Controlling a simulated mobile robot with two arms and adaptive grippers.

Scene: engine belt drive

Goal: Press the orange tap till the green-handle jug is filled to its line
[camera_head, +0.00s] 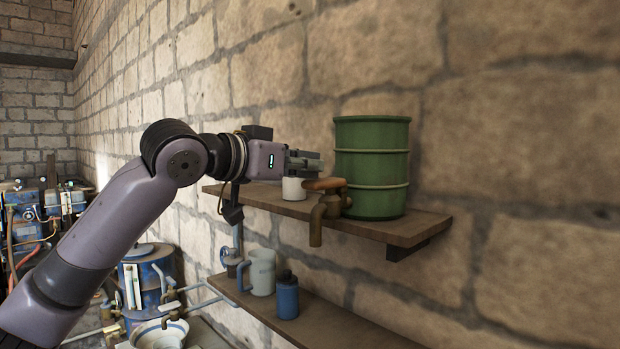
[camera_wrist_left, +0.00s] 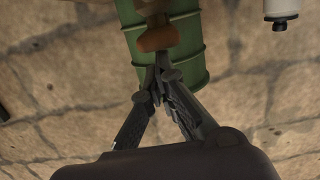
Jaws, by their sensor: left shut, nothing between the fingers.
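The orange tap (camera_head: 324,184) sits on a brass spout body (camera_head: 316,225) in front of the green drum on the upper shelf. My left gripper (camera_head: 312,164) is shut and empty, just above and beside the tap handle. In the left wrist view its closed fingertips (camera_wrist_left: 160,72) lie close to the orange handle (camera_wrist_left: 156,38); I cannot tell whether they touch. A pale jug (camera_head: 263,272) stands on the lower shelf, left of the spout, its handle to the left. The handle looks blue-grey, not clearly green. Its fill line and water level cannot be seen. My right gripper is not in view.
The green drum (camera_head: 372,165) and a white cup (camera_head: 293,189) stand on the upper shelf (camera_head: 415,227). A blue bottle (camera_head: 287,297) stands by the jug on the lower shelf (camera_head: 335,325). The stone wall is close behind. Blue machinery (camera_head: 150,280) fills the lower left.

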